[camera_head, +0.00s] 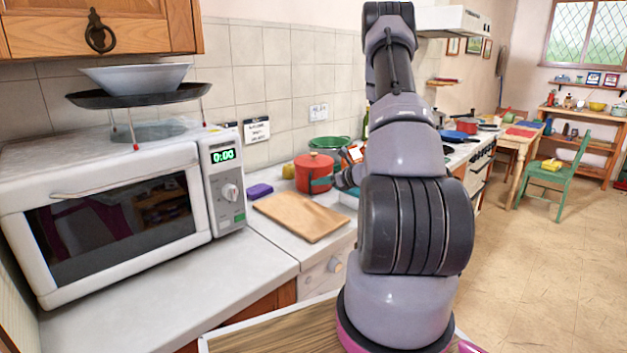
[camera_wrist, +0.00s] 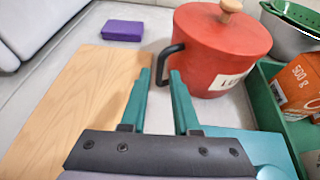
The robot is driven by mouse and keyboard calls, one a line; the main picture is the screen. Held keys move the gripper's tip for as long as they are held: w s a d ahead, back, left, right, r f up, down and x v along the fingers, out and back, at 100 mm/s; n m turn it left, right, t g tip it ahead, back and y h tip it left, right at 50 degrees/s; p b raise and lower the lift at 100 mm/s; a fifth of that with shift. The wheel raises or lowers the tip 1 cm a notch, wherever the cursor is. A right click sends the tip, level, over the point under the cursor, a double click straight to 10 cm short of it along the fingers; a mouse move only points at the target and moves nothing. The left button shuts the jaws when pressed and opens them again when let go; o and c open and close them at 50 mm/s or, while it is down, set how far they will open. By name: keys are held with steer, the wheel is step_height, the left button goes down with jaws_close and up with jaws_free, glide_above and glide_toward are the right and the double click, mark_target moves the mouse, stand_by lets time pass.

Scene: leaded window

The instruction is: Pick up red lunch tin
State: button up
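The red lunch tin (camera_head: 308,172) stands upright on the counter behind the wooden board. In the wrist view the tin (camera_wrist: 225,50) shows a red lid with a wooden knob, a dark curved side handle (camera_wrist: 161,62) and a pale label, partly readable. My gripper (camera_wrist: 161,76) has teal fingers set apart, with the lower part of the handle between their tips. A small gap shows beside the handle, so the fingers look open. In the head view my arm hides most of the gripper.
A wooden board (camera_head: 300,215) and a purple block (camera_head: 259,191) lie left of the tin. A green tray (camera_wrist: 272,118) with a carton (camera_wrist: 300,85) and a green colander (camera_wrist: 295,15) are close on its right. A microwave (camera_head: 110,200) stands at the left.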

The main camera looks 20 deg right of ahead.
mark_target(310, 180)
steer(key=x, duration=0.6)
steer(key=shift+c, duration=0.3)
jaws_close()
steer(key=shift+r, duration=0.1)
stand_by(1.0)
